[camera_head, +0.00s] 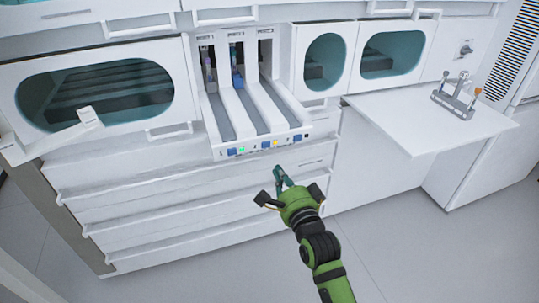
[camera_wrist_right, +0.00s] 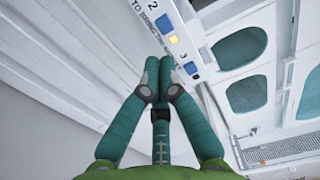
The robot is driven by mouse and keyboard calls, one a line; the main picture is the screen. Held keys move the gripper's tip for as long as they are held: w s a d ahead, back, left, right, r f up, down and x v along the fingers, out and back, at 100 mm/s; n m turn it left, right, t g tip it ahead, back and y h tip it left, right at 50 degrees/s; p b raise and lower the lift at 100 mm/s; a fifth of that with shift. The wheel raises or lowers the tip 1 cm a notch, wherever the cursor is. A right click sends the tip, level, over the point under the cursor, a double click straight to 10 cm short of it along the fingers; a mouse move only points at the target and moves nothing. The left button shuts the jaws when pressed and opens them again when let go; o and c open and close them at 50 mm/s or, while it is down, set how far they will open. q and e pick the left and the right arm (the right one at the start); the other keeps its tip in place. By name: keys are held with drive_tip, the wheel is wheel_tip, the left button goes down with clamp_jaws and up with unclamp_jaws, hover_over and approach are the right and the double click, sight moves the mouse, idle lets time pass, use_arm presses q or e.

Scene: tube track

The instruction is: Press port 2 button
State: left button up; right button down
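The tube track's front panel (camera_head: 252,147) carries three blue buttons. The middle one, the port 2 button (camera_head: 265,145), has a lit yellow light beside it. In the right wrist view the port 2 button (camera_wrist_right: 163,22) sits below the printed "2", with the yellow light beside it. My right gripper (camera_head: 281,177) is in front of and below the panel, apart from it. In the right wrist view its teal fingers (camera_wrist_right: 160,63) are together and hold nothing visible. The fingertips appear closer to the port 3 side in that view. My left gripper is not in view.
The port 1 button (camera_head: 232,152) has a green light next to it. The port 3 button (camera_head: 297,138) is at the panel's right end. Drawer fronts with long handles (camera_head: 170,180) lie below. A white shelf (camera_head: 410,125) juts out at right.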

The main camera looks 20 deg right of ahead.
sight(266, 146)
drive_tip(key=w, duration=0.7)
drive_tip(key=shift+w+a+b, duration=0.15)
drive_tip(key=shift+w+b, duration=0.15)
drive_tip(key=shift+w, duration=0.95)
drive_tip(key=shift+w+r, duration=0.1)
drive_tip(key=shift+r, duration=0.15)
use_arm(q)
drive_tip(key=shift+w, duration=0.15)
use_arm(e)
drive_tip(key=shift+r, duration=0.1)
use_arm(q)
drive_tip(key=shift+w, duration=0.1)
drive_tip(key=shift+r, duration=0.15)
